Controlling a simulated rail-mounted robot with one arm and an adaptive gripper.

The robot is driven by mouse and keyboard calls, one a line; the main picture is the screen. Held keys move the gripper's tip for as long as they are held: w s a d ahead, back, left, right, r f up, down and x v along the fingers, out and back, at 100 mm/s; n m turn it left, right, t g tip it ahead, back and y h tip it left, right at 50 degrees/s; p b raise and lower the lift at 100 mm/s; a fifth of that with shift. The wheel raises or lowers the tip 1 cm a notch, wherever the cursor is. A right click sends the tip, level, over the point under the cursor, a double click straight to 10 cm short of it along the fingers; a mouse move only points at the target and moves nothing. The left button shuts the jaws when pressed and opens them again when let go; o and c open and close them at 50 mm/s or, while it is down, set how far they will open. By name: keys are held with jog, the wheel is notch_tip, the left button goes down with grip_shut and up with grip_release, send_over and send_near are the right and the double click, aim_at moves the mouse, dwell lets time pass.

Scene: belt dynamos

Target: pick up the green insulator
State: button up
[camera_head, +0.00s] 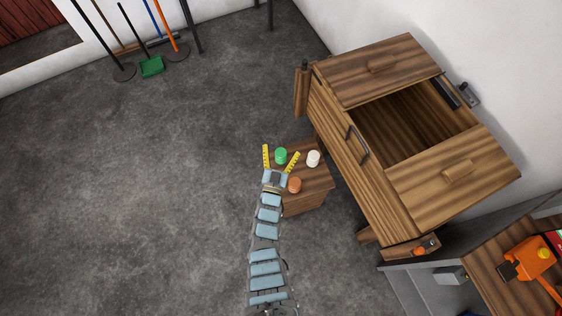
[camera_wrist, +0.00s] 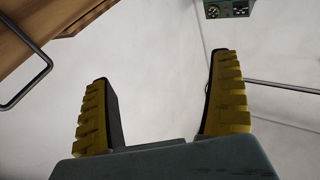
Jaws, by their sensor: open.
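The green insulator (camera_head: 281,155) is a small round piece on top of a small wooden stand (camera_head: 311,198) in the head view. My gripper (camera_head: 279,155) is open, with its two yellow fingers spread to the left and right. In the head view the green insulator shows between the fingers, with nothing clearly gripped. Height and contact cannot be told from above. In the wrist view my gripper (camera_wrist: 160,95) shows both fingers wide apart with only a pale wall between them. The green insulator is not in the wrist view.
A white insulator (camera_head: 313,158) stands right of the right finger, and an orange-brown one (camera_head: 294,185) sits nearer, beside my wrist. A large wooden cabinet (camera_head: 408,178) with an open top and a handle stands close on the right. The grey floor to the left is clear.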

notch_tip(320, 180, down, 18)
jog(key=a+g+b, duration=0.2)
jog(key=g+b, duration=0.2)
jog(key=b, duration=0.2)
jog(key=n+g+y+b, duration=0.1)
jog(key=g+b, duration=0.1)
jog(key=b, duration=0.1)
send_near(280, 160)
jog(key=b+x, duration=0.7)
jog(key=b, duration=0.4)
jog(key=shift+d+r, duration=0.1)
jog(key=shift+r, duration=0.05)
jog(key=shift+w, duration=0.45)
jog(key=shift+w+d+f+b, duration=0.15)
jog(key=shift+w+f+b, duration=0.4)
jog(key=shift+b, duration=0.65)
jog(key=b+x, duration=0.3)
jog(key=b, duration=0.1)
jog(key=shift+w+f, duration=0.1)
jog(key=shift+w, duration=0.25)
